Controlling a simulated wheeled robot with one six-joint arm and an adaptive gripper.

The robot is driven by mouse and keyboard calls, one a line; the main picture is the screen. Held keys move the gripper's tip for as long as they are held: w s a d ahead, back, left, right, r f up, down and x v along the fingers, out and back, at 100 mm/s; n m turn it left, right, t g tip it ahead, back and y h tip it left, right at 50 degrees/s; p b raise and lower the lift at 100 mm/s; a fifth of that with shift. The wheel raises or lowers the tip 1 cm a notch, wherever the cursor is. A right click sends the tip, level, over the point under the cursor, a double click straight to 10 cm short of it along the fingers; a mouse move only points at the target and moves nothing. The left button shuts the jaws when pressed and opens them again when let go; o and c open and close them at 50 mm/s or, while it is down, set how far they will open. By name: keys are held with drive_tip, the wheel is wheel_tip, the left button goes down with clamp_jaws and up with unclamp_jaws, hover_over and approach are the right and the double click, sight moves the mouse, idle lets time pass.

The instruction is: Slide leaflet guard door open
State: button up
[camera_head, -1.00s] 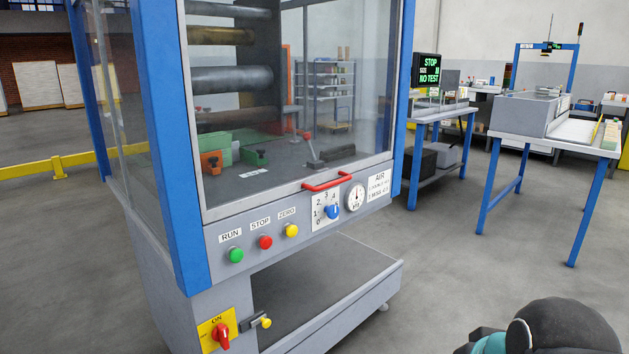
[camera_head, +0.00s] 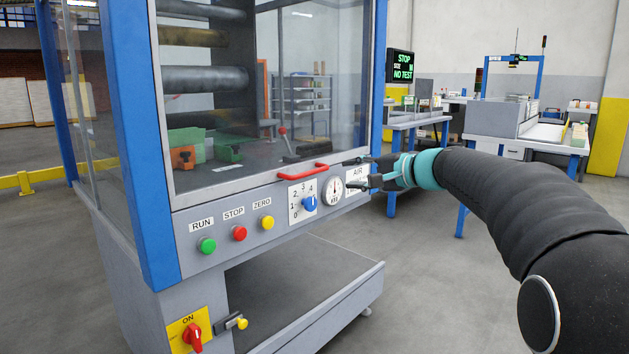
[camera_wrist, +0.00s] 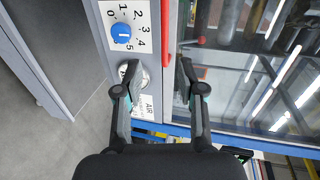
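The guard door (camera_head: 255,105) is a clear panel in a grey frame on the front of a blue and grey machine. It looks closed. Its red handle (camera_head: 301,172) is a horizontal bar at the door's lower edge. My gripper (camera_head: 351,172) is just right of the handle, in front of the air gauge and AIR label. In the wrist view my gripper (camera_wrist: 157,66) is open and empty, with its fingers apart.
Below the door are a blue dial (camera_head: 310,204), a gauge (camera_head: 333,191), and green (camera_head: 207,245), red (camera_head: 239,233) and yellow (camera_head: 266,222) buttons. A red switch (camera_head: 193,336) is lower left. Blue-legged tables (camera_head: 527,142) stand at right. Open floor lies before the machine.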

sight(314, 172)
drive_tip(key=x, duration=0.9)
drive_tip(key=r+p+x, duration=0.1)
drive_tip(key=x, duration=0.4)
drive_tip(key=shift+w+f, duration=0.1)
drive_tip(key=shift+w, duration=0.3)
clamp_jaws()
